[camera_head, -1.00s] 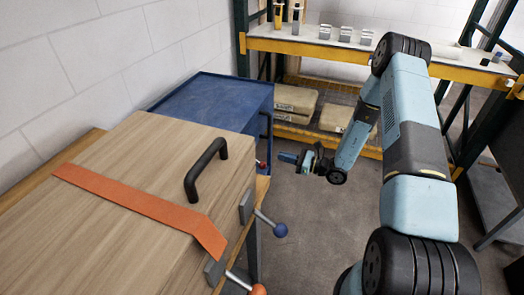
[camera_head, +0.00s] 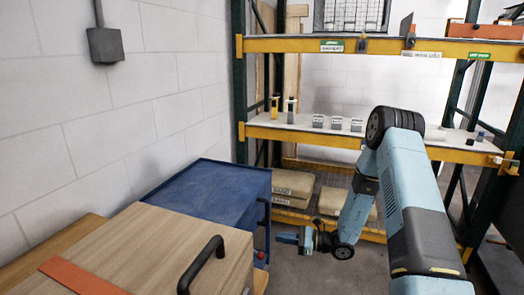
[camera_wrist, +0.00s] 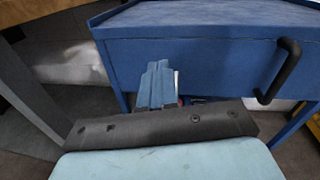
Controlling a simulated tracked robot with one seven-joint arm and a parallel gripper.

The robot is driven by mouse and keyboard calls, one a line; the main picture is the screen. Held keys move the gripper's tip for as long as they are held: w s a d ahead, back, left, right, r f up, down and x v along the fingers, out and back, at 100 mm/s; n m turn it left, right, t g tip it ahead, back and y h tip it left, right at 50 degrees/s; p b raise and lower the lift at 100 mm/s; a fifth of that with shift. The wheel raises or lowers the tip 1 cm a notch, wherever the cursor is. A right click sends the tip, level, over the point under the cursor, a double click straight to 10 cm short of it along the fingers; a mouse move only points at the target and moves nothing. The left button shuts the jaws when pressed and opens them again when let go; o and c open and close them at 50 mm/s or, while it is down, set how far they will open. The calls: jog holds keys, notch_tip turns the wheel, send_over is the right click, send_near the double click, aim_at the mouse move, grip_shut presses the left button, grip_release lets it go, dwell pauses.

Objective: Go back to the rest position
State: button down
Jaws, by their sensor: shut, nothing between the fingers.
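My gripper (camera_head: 287,239) is shut and empty, at the end of my light blue arm in the head view. It points left, just right of the blue cart's side and apart from the wooden box. In the wrist view my gripper's blue fingers (camera_wrist: 157,86) lie close together in front of the blue cart (camera_wrist: 205,62). My arm folds down from the right side of the head view, in front of the shelf rack.
The blue cart (camera_head: 205,187) with a black handle stands by the wall. The yellow-beamed rack (camera_head: 330,138) holds small items and cardboard boxes (camera_head: 292,184). Floor shows below my gripper.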

jog(key=s+d+r+n+g+h, duration=0.1)
jog(key=s+r+n+g+h, duration=0.1)
jog(key=s+r+n, duration=0.35)
jog(key=s+r+n+g+h, duration=0.2)
jog(key=s+r+h, duration=0.1)
jog(key=r, duration=0.6)
jog(key=s+d+r+n+g+h, duration=0.1)
jog(key=s+r+n+g+h, duration=0.1)
jog(key=s+r+n, duration=0.35)
jog(key=s+d+r+n+t+h, duration=0.3)
jog(key=s+d+r+t+h, duration=0.1)
jog(key=s+d+r, duration=0.3)
jog(key=s+d+r+n+t+h, duration=0.3)
jog(key=s+d+r+h, duration=0.3)
jog(key=s+r, duration=0.4)
jog(key=shift+s+d+r+t, duration=0.3)
jog(key=shift+d+r+t, duration=0.15)
jog(key=shift+r, duration=0.15)
